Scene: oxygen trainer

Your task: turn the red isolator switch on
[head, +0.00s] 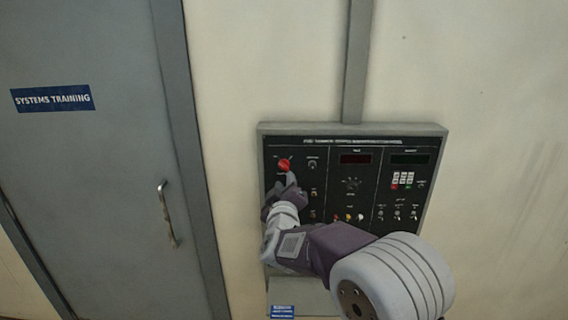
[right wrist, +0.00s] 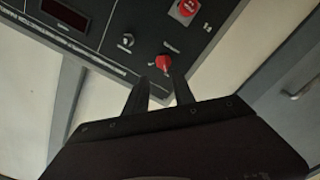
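The red isolator switch (head: 285,165) is a round red knob at the upper left of the black panel (head: 331,168). In the right wrist view the red knob (right wrist: 163,62) shows just beyond my fingertips, with pale marks around it. My right gripper (head: 288,181) is just below the knob in the head view and covers part of the panel there. In the right wrist view my right gripper's fingers (right wrist: 160,77) are apart with nothing held between them. Whether a tip touches the knob I cannot tell. My left gripper is out of view.
A red button on a grey plate (right wrist: 187,9) is near the knob in the right wrist view. A small dark knob (head: 311,163) sits right of the switch. Displays, a keypad (head: 402,180) and coloured buttons fill the panel's right. A grey door (head: 90,170) stands left.

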